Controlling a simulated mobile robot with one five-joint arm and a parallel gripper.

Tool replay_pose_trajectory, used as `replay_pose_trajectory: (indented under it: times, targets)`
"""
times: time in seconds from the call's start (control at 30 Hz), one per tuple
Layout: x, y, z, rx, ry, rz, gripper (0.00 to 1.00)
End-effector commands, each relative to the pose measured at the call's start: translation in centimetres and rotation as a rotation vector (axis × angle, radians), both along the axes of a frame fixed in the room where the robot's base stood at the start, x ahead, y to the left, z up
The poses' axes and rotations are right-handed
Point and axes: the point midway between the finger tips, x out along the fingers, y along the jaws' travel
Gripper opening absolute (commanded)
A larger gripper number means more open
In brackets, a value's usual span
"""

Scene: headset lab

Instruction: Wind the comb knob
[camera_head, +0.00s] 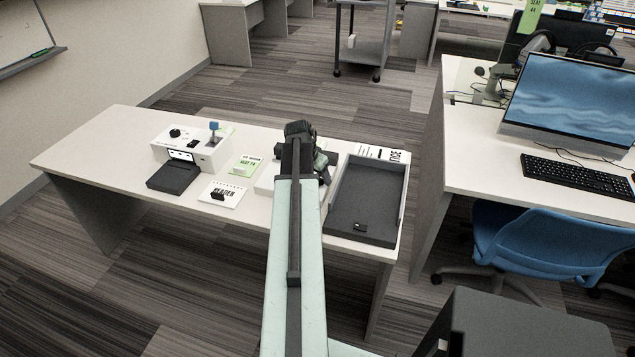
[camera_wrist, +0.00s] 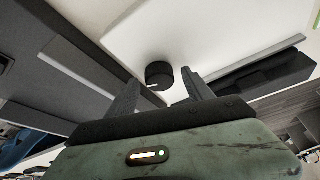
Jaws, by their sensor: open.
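A short black round knob (camera_wrist: 159,74) with a pale mark stands on a white surface in the wrist view. My gripper (camera_wrist: 160,79) is open, its two dark fingers spread to either side of the knob in the picture. I see no clear contact, and the height gap is hard to judge. In the head view my arm covers this spot, and only an edge of a white box (camera_head: 266,181) shows beside it. A separate white unit (camera_head: 211,153) at the left of the desk bears another black knob (camera_head: 175,133) and a blue-topped lever (camera_head: 214,127).
A dark open tray (camera_head: 365,203) lies right of my arm, with a small dark piece inside. A blue chair (camera_head: 550,250) stands at the right desk.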

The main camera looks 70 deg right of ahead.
Motion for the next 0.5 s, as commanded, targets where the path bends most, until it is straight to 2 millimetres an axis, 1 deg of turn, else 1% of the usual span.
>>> replay_pose_trajectory:
  times: [0.13, 0.17, 0.2, 0.27, 0.3, 0.33, 0.37, 0.4, 0.5]
  targets:
    - [0.02, 0.02, 0.17, 0.000, 0.000, 0.000, 0.60]
    - [0.02, 0.03, 0.17, 0.000, 0.000, 0.001, 0.52]
    - [0.02, 0.04, 0.18, 0.000, 0.000, 0.001, 0.41]
    - [0.03, 0.04, 0.17, 0.000, 0.000, 0.001, 0.24]
    - [0.03, 0.04, 0.17, 0.000, 0.000, 0.001, 0.13]
    - [0.04, 0.05, 0.17, 0.000, 0.000, 0.001, 0.04]
    - [0.04, 0.05, 0.17, 0.000, 0.000, 0.001, 0.00]
    - [0.07, 0.48, 0.17, 0.001, 0.000, 0.002, 0.00]
    - [0.08, 0.20, 0.15, 0.002, 0.000, -0.003, 0.00]
